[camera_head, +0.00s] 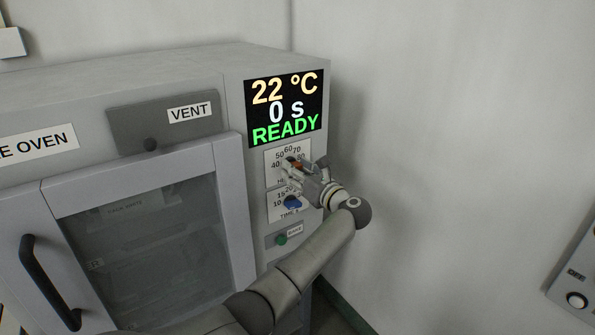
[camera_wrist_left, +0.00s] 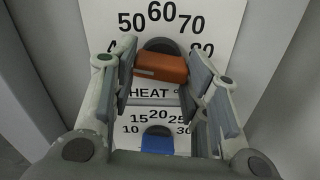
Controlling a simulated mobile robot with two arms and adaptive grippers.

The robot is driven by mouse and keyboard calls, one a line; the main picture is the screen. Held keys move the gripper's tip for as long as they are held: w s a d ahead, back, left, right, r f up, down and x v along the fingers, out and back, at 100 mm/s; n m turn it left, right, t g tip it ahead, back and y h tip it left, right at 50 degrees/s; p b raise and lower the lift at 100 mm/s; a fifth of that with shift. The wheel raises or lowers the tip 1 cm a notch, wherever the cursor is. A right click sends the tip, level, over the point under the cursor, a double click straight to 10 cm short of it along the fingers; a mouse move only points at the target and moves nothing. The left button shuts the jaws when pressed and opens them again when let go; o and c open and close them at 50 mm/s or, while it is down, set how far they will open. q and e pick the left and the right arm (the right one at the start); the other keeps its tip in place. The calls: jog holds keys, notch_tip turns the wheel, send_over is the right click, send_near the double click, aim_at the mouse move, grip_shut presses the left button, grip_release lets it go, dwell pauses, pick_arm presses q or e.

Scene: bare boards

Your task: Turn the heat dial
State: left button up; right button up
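The heat dial is an orange handle on a dark round base (camera_wrist_left: 162,66), under a printed scale that reads 50, 60 and 70 at its top. In the head view the dial (camera_head: 293,163) is partly covered by my left gripper (camera_head: 296,172). In the left wrist view the fingers of my left gripper (camera_wrist_left: 162,75) stand on either side of the orange handle, very close to its ends. They look spread around it; firm contact cannot be made out. My right gripper is not in view.
A blue time dial (camera_head: 292,203) sits just below, also in the wrist view (camera_wrist_left: 157,142). Beneath it is a green button (camera_head: 281,240). The display (camera_head: 286,107) reads 22 °C, 0 s, READY. The oven door (camera_head: 140,230) is closed.

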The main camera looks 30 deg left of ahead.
pick_arm(q)
jog(key=shift+c, duration=1.4)
jog(key=shift+s+r+m+p, duration=0.1)
jog(key=shift+m+p, duration=1.1)
jog(key=shift+m, duration=2.75)
jog(key=shift+r+m+p, duration=0.1)
jog(key=shift+m+p, duration=1.05)
jog(key=shift+m, duration=2.8)
jog(key=shift+f, duration=0.1)
